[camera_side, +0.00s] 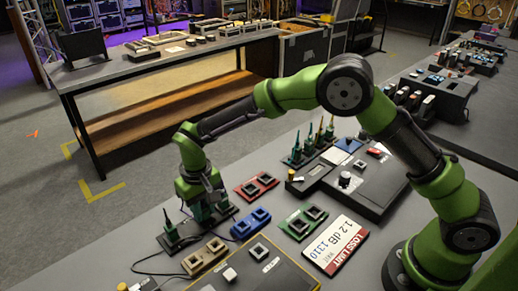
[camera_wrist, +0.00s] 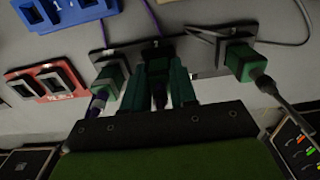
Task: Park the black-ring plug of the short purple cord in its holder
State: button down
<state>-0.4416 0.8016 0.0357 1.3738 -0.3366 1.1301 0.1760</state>
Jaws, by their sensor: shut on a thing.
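My gripper (camera_side: 207,212) is low over the dark holder strip (camera_side: 184,237) in the side view. In the wrist view its two green fingers (camera_wrist: 160,98) are shut on a plug (camera_wrist: 158,90) with a dark purplish end, mostly hidden between them; its ring colour cannot be told. A purple cord (camera_wrist: 151,14) runs up behind the fingers. The holder strip (camera_wrist: 207,62) shows behind them; whether the held plug is seated cannot be seen. A green plug with a purple end (camera_wrist: 109,78) stands left of the fingers, and a green plug with a dark cord (camera_wrist: 240,62) stands to the right.
Red (camera_side: 256,187), blue (camera_side: 250,224), tan (camera_side: 205,256) and green (camera_side: 304,222) socket blocks lie close around the strip. A black console with upright plugs (camera_side: 350,185) stands behind. Dark cord loops on the table at the front left.

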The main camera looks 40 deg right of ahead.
dwell(0.5)
jog(key=c, duration=0.8)
grip_release()
jog(key=shift+r, duration=2.5)
jog(key=shift+r, duration=2)
